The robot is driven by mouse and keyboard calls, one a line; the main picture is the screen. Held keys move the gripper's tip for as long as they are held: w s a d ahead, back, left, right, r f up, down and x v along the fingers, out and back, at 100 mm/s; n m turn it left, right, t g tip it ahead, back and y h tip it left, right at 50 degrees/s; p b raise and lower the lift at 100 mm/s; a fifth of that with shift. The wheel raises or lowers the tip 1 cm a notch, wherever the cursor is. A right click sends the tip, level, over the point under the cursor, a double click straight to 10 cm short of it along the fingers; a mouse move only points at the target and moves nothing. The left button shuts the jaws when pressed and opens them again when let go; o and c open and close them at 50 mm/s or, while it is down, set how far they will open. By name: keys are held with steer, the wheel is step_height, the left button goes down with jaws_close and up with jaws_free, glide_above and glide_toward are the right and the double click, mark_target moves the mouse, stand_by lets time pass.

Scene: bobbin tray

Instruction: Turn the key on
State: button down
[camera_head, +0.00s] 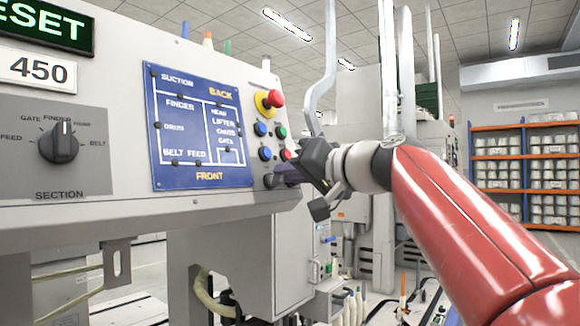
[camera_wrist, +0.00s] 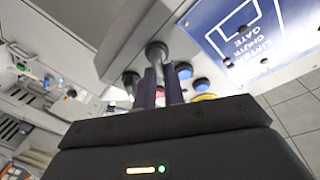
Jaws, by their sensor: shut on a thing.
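My gripper (camera_head: 279,176) reaches in from the right to the lower right corner of the control panel (camera_head: 120,115). In the wrist view, the two dark fingers of my gripper (camera_wrist: 159,68) are close together at a round grey-black key switch (camera_wrist: 157,49). They are shut on the key, which is mostly hidden between them. A dark switch end (camera_head: 270,180) shows just left of the fingers in the head view. How far the key is turned cannot be seen. A second dark knob (camera_wrist: 130,80) sits beside it in the wrist view.
A red mushroom button (camera_head: 274,98), two blue buttons, a green button (camera_head: 281,132) and a red button are close above my gripper. A blue diagram plate (camera_head: 200,125) and a SECTION knob (camera_head: 58,146) are further left. Shelves (camera_head: 525,170) stand far right.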

steer(key=shift+m+h+p, duration=0.7)
steer(key=shift+m+p, duration=0.8)
steer(key=shift+m, duration=1.1)
steer(key=shift+d+f, duration=0.1)
steer(key=c, duration=1.5)
jaws_free()
steer(key=b+v, duration=0.1)
steer(key=v, duration=0.6)
steer(key=shift+s+d, duration=0.2)
steer(key=shift+s, duration=0.1)
